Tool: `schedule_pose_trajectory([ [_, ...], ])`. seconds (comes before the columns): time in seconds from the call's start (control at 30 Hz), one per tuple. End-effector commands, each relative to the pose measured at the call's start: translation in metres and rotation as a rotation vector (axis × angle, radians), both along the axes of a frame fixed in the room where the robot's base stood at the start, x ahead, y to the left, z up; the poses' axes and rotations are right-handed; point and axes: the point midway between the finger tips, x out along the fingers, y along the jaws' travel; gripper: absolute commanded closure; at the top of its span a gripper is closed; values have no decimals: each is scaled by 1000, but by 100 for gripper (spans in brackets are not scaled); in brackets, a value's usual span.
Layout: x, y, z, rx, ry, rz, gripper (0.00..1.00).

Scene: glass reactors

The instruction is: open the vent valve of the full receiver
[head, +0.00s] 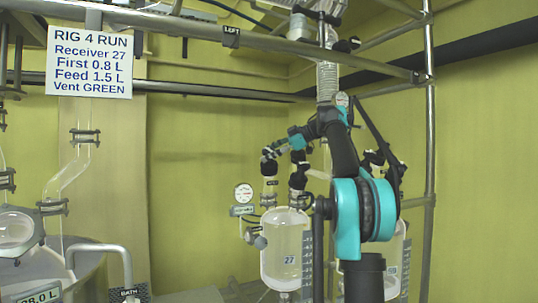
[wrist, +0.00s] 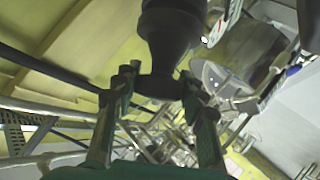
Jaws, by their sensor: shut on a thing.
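A glass receiver labelled 27 (head: 287,240) hangs in the middle of the head view, with dark valve fittings (head: 298,180) on its top. It looks pale inside; its fill level is hard to read. A second receiver (head: 397,262) on the right is partly hidden by my arm. My gripper (head: 272,153) is above and slightly left of receiver 27, at the top of a fitting. In the wrist view my gripper (wrist: 161,82) has its two fingers on either side of the narrow lower part of a black knob-like part (wrist: 172,45), shut on it. Which valve this belongs to is unclear.
A sign (head: 90,48) at upper left reads Receiver 27 and Vent GREEN. A round gauge (head: 243,193) stands left of receiver 27. Metal rails (head: 260,43) cross above, and an upright post (head: 429,150) stands at right. A large vessel (head: 50,265) is at lower left.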

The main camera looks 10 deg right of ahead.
Motion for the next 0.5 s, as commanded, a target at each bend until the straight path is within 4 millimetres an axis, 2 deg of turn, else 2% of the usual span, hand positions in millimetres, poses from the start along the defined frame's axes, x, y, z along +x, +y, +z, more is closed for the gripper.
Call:
schedule_pose_trajectory([
  [0.5, 1, 0, 1, -70, 13, 125, 87],
])
